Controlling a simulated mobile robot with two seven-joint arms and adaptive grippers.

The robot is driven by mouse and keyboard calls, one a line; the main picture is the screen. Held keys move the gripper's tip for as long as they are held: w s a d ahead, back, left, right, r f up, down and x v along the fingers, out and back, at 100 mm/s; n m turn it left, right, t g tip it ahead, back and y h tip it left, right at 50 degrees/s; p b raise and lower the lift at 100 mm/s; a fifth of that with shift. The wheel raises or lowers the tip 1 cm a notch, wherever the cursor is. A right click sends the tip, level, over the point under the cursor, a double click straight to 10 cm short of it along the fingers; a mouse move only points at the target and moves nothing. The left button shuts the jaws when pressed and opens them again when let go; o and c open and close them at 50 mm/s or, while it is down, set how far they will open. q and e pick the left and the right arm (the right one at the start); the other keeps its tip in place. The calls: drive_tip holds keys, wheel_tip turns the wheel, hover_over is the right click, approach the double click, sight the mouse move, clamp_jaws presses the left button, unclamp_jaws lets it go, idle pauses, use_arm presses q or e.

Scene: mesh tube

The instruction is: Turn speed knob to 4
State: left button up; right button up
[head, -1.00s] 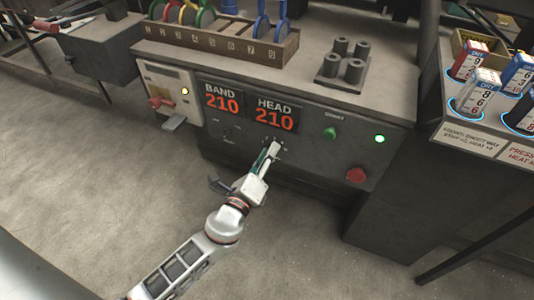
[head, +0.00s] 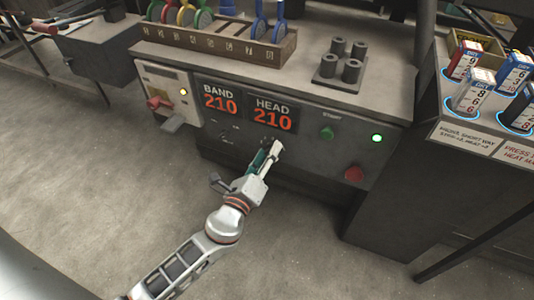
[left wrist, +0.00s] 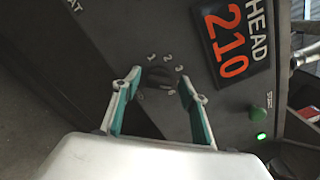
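The speed knob (left wrist: 160,80) is a small dark dial on the grey panel, with the numbers 1, 2 and 3 legible around its upper side in the left wrist view. Its pointer direction is too dark to tell. My left gripper (left wrist: 158,84) has its two white and green fingers apart, one on each side of the knob, with gaps that seem to remain. In the head view my left gripper (head: 271,147) is at the panel below the HEAD display (head: 272,113) and hides most of the knob. My right gripper is not in view.
A green start button (head: 327,133), a lit green lamp (head: 376,138) and a red button (head: 354,174) are to the right on the panel. The BAND display (head: 219,98) is to the left. A wooden rack (head: 215,43) stands on the bench above.

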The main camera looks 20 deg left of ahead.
use_arm(q)
drive_tip(key=s, duration=1.2)
drive_tip(key=shift+a, duration=0.25)
